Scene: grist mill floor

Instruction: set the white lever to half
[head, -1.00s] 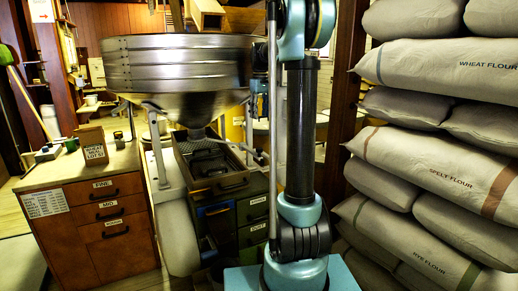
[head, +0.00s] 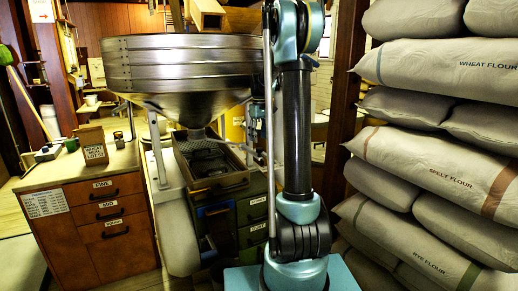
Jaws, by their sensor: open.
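A pale, thin lever (head: 243,149) sticks out to the right under the steel hopper (head: 183,75), above the drawers. It looks like the white lever, but it is small and its exact setting cannot be read. My gripper (head: 257,124) shows only as a small dark and teal part behind my upright arm, close to the lever's right end. It is open, with nothing seen in it. My arm hides most of it, and I cannot tell whether it touches the lever.
A wooden cabinet (head: 98,215) with labelled drawers stands at left, a brown box (head: 90,145) on it. Stacked flour sacks (head: 430,140) fill the right side.

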